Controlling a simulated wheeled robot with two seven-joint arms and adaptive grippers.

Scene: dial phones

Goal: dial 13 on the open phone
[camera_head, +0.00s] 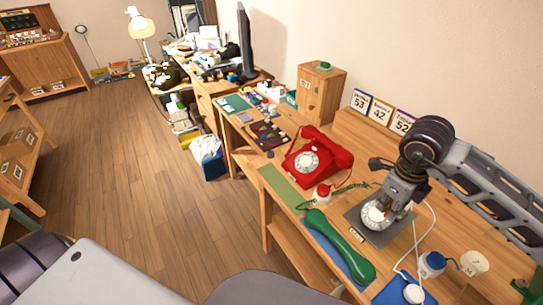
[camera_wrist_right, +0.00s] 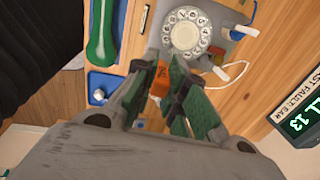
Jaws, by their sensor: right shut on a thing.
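The open phone is a grey plate (camera_head: 352,219) with a white rotary dial (camera_head: 374,217); the dial also shows whole in the wrist view (camera_wrist_right: 187,33). A green handset (camera_head: 335,247) lies off it, on a blue mat, and shows in the wrist view (camera_wrist_right: 103,32). My right gripper (camera_head: 390,202) is over the dial and hides part of it. In the wrist view its fingers (camera_wrist_right: 162,79) are shut on a small orange piece (camera_wrist_right: 160,78) with dark marks. I cannot tell whether the piece touches the dial. My left gripper is not in view.
A red phone (camera_head: 315,157) stands farther left with its handset on. A small red-and-white bottle (camera_head: 321,195) and a green cord lie between. Number cards (camera_head: 379,111) stand at the back. A blue-capped jar (camera_head: 432,262) and a white cup (camera_head: 474,263) are at the right. A display (camera_wrist_right: 296,112) shows 13.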

